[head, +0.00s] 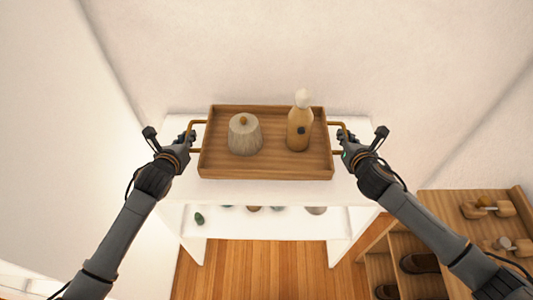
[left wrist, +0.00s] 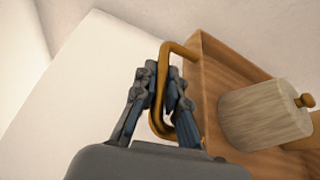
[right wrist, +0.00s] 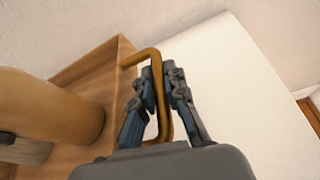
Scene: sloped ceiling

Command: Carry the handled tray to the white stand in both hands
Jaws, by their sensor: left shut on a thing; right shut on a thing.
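The wooden handled tray (head: 265,172) is over the top of the white stand (head: 265,192) against the wall. I cannot tell if it rests on the stand or hangs just above it. A pale lidded pot (head: 245,137) stands in its left part and a tan bottle with a white top (head: 299,128) in its right part, both upright. My left gripper (head: 188,140) is shut on the left brass handle (left wrist: 165,90). My right gripper (head: 343,138) is shut on the right brass handle (right wrist: 158,90).
A lower shelf of the stand holds several small items, one a green object (head: 199,218). A wooden rack (head: 435,200) with shoes stands at the right. White stand top shows bare on both sides of the tray. The wall is close behind.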

